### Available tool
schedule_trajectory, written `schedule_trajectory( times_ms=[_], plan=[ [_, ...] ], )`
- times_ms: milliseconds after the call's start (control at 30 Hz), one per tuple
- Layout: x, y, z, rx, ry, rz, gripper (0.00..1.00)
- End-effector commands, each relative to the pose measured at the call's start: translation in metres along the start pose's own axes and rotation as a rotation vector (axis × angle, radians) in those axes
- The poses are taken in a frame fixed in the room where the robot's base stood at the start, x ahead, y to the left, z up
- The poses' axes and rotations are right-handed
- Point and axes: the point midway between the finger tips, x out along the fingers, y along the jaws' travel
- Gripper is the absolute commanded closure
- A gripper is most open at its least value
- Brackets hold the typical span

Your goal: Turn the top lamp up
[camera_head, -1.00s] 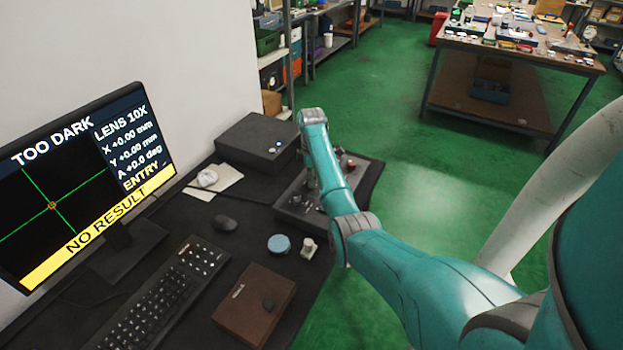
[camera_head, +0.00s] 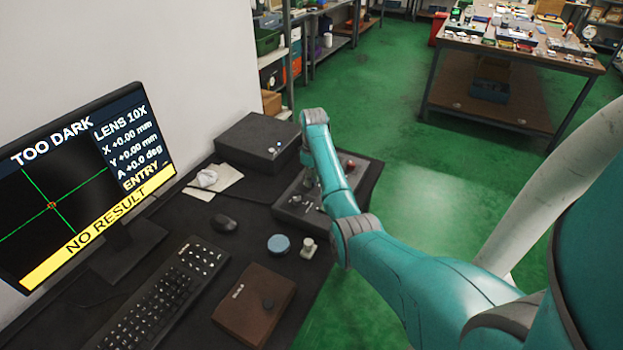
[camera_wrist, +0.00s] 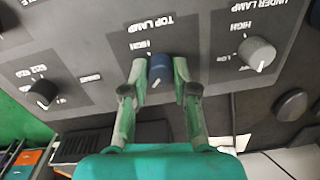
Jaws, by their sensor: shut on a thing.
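The top lamp knob (camera_wrist: 159,69) is blue with a pale pointer line, on a control panel (camera_wrist: 90,30) labelled TOP LAMP in the wrist view. My gripper (camera_wrist: 160,72) is shut on this knob, one finger on each side. In the head view my arm hides the knob and most of the gripper above the control box (camera_head: 297,205). The monitor (camera_head: 85,180) reads TOO DARK, NO RESULT and LENS 10X, with a green cross on a black field.
A grey under lamp knob (camera_wrist: 257,54) is right of my gripper and a black knob (camera_wrist: 42,93) is left. A red button (camera_head: 350,165) stands on the box.

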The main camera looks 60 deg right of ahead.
Motion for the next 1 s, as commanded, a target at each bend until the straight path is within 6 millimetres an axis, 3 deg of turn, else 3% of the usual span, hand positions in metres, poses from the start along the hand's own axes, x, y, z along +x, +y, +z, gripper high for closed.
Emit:
schedule_trajectory(
  times_ms=[1000],
  plan=[
    [0.0006, -0.0005, 0.0015, 0.905, 0.03, 0.0, 1.0]
  ],
)
